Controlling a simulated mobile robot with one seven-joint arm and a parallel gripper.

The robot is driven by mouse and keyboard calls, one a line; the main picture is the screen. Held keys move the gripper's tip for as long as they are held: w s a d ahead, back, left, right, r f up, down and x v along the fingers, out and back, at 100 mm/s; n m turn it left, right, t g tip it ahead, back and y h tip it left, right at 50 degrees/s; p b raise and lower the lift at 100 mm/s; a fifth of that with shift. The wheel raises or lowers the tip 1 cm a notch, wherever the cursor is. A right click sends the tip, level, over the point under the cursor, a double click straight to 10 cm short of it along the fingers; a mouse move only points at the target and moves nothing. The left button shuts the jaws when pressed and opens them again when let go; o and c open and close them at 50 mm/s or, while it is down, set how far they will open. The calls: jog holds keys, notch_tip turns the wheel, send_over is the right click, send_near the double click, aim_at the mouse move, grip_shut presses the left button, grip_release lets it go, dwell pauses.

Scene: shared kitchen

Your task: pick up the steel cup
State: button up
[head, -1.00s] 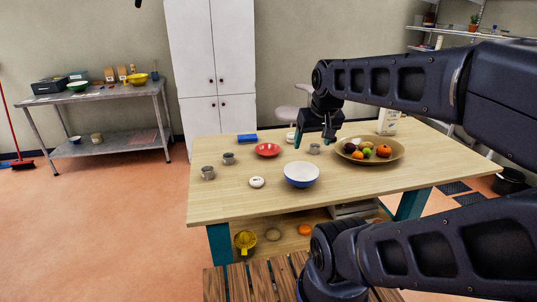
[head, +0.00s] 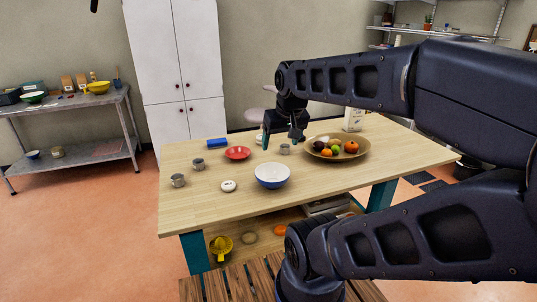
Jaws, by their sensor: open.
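Three small grey, metal-looking cups stand on the wooden table (head: 330,190); I cannot tell for certain which are steel. One cup (head: 284,149) is near the table's middle, left of the fruit bowl. A second cup (head: 198,163) and a third cup (head: 178,181) stand towards the left end. My gripper (head: 280,141) is open, pointing down over the far half of the table. In the picture its fingers are just above the middle cup; how far apart they are in height and depth is unclear. No object shows between the fingers.
A blue-and-white bowl (head: 272,177), a red bowl (head: 237,153), a white round object (head: 228,186) and a blue block (head: 217,143) are on the table. A wide fruit bowl (head: 364,149) and a white carton (head: 352,119) stand right of my gripper. The front left corner is clear.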

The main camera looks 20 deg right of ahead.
jog(key=n+g, duration=0.4)
jog(key=n, duration=1.2)
send_over(177, 177)
jog(key=s, duration=0.2)
jog(key=f, duration=2.4)
jog(key=shift+s+a, duration=0.15)
jog(key=shift+a, duration=0.05)
jog(key=shift+d+f, duration=0.15)
jog(key=shift+f, duration=1.1)
jog(key=shift+d+f, duration=0.15)
jog(key=shift+f, duration=1.1)
jog(key=c, duration=1.1)
jog(key=shift+r, duration=0.15)
